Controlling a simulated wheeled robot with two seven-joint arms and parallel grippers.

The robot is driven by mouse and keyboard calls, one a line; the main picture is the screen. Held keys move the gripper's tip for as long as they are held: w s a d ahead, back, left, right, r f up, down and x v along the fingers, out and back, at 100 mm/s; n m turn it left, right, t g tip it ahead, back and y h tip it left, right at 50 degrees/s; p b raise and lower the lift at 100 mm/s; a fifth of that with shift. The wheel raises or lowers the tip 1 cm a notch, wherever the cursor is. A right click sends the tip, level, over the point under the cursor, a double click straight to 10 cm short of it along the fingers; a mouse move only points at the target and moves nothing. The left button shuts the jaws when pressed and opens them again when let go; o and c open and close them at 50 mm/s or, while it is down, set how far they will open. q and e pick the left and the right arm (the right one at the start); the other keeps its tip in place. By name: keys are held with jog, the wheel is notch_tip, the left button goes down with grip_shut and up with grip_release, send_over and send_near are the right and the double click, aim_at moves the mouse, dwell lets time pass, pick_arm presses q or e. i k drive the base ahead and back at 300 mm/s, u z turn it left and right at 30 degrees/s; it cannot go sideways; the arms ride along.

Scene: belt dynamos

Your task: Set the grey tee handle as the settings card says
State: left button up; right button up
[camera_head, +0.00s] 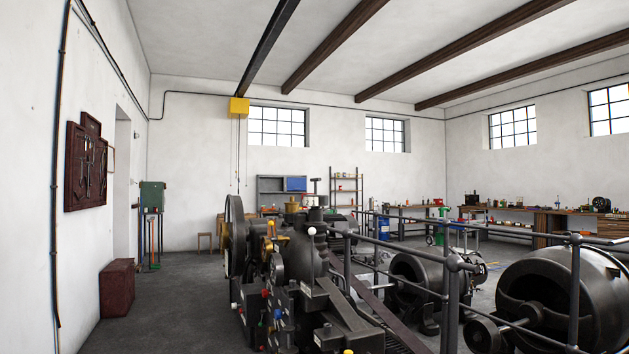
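No settings card can be made out for certain. A framed sheet (111,160) hangs on the left wall by the doorway, with nothing legible on it. Small red, white, blue and yellow knobs (277,313) sit on the machine's near side. Neither of my grippers shows in this view.
Pipe railings (446,290) stand right of the machine, before two round dynamos (555,290). A dark red box (117,287) stands by the left wall under a tool board (86,165). Benches (540,225) line the far walls. The grey floor (180,310) at left is clear.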

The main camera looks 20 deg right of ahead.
aim_at(316, 180)
jog(key=u, duration=0.75)
jog(key=i, duration=4.2)
jog(key=z, duration=1.15)
jog(key=i, duration=2.65)
jog(key=z, duration=0.15)
